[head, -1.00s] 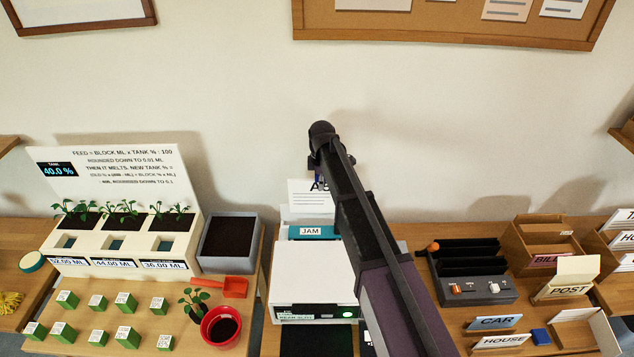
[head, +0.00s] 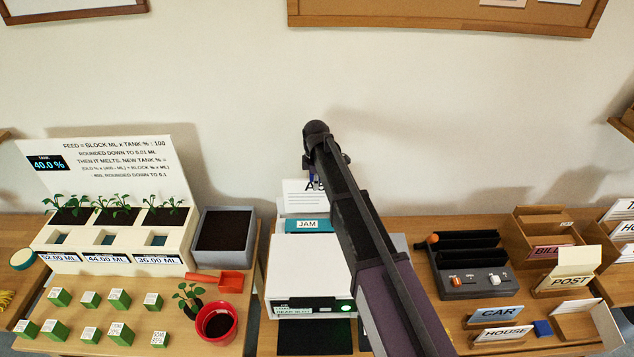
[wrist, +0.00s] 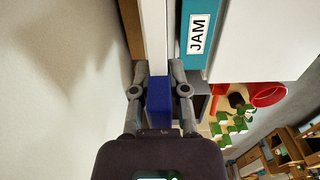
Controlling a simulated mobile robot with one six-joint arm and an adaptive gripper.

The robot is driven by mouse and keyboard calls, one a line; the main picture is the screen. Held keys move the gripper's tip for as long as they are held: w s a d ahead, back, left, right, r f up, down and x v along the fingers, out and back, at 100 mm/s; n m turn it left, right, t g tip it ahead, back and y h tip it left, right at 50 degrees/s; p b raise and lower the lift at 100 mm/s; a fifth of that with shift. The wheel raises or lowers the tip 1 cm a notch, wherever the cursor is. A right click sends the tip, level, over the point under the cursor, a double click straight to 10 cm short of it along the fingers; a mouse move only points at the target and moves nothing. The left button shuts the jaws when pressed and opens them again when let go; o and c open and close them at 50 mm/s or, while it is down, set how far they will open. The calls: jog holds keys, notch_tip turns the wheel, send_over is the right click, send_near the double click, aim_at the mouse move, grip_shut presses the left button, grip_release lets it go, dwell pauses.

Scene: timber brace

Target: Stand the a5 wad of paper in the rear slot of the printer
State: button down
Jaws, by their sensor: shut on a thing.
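The printer (head: 309,262) is a white box on the table in the middle of the head view, with a dark front panel and a green light. A teal strip labelled JAM (head: 330,226) runs along its rear top; it also shows in the wrist view (wrist: 188,66). The white paper wad (head: 302,196), marked "A5", is upright behind the JAM strip. My gripper (wrist: 158,92) is shut on a blue piece (wrist: 159,100) at the wad's edge. The arm hides the wad's right part. Whether its lower edge is inside the slot cannot be told.
A planter box (head: 110,240) with seedlings, green blocks (head: 119,299) and a red pot (head: 216,323) stand left of the printer. A dark switch unit (head: 470,268) and card holders (head: 560,272) stand to the right. The wall (head: 230,100) is close behind.

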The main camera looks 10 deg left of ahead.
jog(key=shift+f+b, duration=0.55)
jog(key=shift+f, duration=0.25)
jog(key=shift+f+b, duration=0.45)
jog(key=shift+b, duration=0.05)
dwell(0.6)
jog(key=shift+f+b, duration=1.95)
jog(key=shift+f, duration=0.05)
jog(key=shift+h, duration=0.4)
jog(key=c, duration=0.6)
grip_release()
jog(key=shift+o, duration=0.4)
